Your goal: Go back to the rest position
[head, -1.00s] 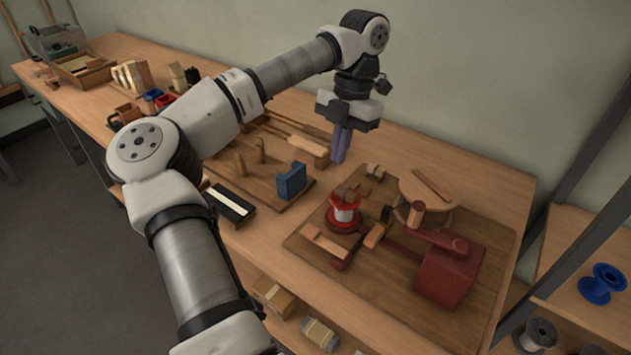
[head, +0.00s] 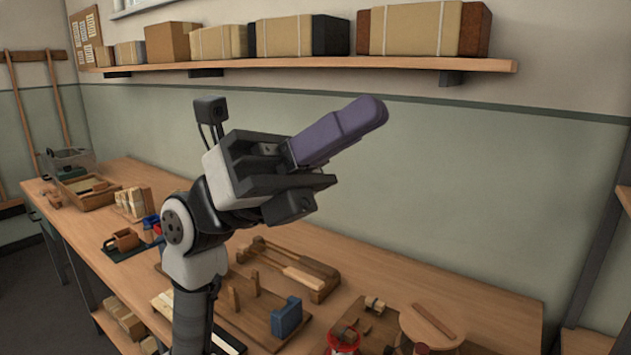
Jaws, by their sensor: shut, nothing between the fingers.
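My gripper (head: 372,112) is raised well above the workbench (head: 500,312) in the head view. Its purple fingers are together and point up and to the right, with nothing between them. My arm comes up from the bottom of the picture in front of the bench. The gripper touches nothing; the green-grey wall shows behind it.
A wall shelf (head: 330,64) with several wrapped bundles runs above and behind the gripper. On the bench are a blue block (head: 287,317), a wooden rack (head: 300,270), a round wooden disc (head: 433,327) and a red spool (head: 343,337). A dark upright post (head: 590,262) stands at right.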

